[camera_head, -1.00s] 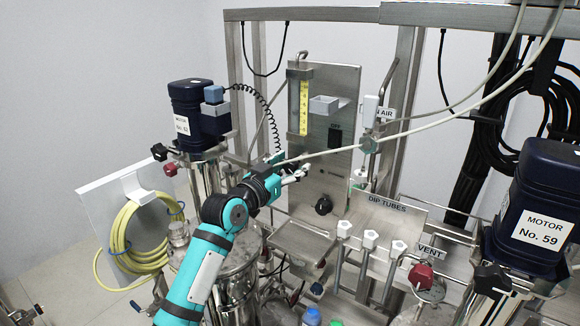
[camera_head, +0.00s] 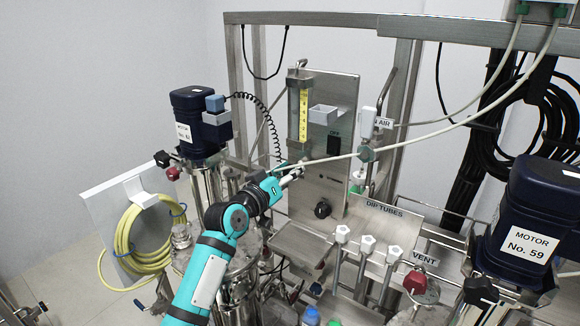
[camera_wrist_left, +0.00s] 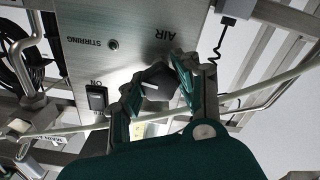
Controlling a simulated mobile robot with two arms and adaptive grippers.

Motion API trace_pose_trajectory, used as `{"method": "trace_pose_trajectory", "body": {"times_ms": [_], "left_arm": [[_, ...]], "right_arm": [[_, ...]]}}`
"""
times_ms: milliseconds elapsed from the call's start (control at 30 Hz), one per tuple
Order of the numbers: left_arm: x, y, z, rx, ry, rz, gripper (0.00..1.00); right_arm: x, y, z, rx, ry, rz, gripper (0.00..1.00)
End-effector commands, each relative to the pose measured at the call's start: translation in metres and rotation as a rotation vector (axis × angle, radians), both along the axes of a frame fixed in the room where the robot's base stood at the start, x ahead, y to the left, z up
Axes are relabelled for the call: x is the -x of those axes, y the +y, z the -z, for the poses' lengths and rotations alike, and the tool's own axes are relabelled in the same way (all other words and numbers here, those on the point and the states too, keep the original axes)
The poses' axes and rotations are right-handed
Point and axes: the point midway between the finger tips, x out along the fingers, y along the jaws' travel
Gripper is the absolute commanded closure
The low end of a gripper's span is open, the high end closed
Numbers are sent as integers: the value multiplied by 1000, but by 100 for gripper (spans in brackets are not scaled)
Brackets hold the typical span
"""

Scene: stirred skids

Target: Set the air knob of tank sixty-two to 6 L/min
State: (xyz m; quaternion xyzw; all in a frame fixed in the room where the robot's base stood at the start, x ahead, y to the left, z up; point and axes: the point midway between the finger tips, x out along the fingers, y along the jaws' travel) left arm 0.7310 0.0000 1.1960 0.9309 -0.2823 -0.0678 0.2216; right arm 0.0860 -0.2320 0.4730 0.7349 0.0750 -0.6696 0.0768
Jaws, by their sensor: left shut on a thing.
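In the left wrist view the dark air knob (camera_wrist_left: 155,83) with a white pointer line sits between the fingers of my left gripper (camera_wrist_left: 152,88), near the upside-down AIR label on the steel panel (camera_wrist_left: 130,20). The gripper is shut on it. In the head view my left gripper (camera_head: 290,178) is at the left side of the panel (camera_head: 345,95) and hides the knob. Above it is the flow tube with a yellow scale (camera_head: 303,115); its float is too small to read. Tank sixty-two's dark blue motor (camera_head: 195,105) stands to the left. My right gripper is not in view.
A pale hose (camera_head: 420,135) crosses in front of the panel near my gripper. Dip tubes with white caps (camera_head: 368,243) and motor No. 59 (camera_head: 530,240) stand to the right.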

Motion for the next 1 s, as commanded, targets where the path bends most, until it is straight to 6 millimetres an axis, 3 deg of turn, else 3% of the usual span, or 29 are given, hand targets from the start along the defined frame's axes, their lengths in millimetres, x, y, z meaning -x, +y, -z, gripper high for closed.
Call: {"method": "trace_pose_trajectory", "body": {"times_ms": [200, 233, 400, 767, 1000], "left_arm": [[0, 0, 1, -2, -1, 0, 100], [0, 0, 1, -2, -1, 0, 65], [0, 0, 1, -3, -3, 0, 44], [5, 4, 1, -4, -3, -1, 44], [38, 27, 2, -6, -4, -2, 44]], "right_arm": [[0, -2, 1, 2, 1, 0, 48], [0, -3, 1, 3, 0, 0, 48], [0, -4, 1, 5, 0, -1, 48], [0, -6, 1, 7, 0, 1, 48], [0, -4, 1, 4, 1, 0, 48]]}}
